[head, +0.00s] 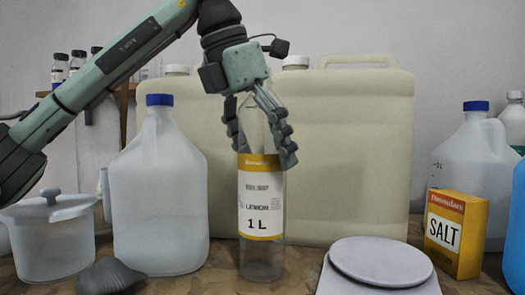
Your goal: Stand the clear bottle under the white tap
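The clear bottle (262,255) stands upright near the middle of the head view, with a yellow and white label reading 1 L. My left gripper (264,155) comes down over it from above. Its fingers lie against both sides of the bottle's upper part, with no gap showing, so it looks shut on the bottle. The fingers hide part of the shoulder and neck. The bottle's base appears at or very near the worktop; I cannot tell whether it touches. No white tap shows in this view. My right gripper is not in view.
Behind stand large cream drums (350,150). A blue-capped jug (160,205) and a lidded tub (50,245) are left, with a grey scoop-like object (110,275) in front. A white round-topped scale (380,262), salt box (455,235) and another jug (470,155) are right.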

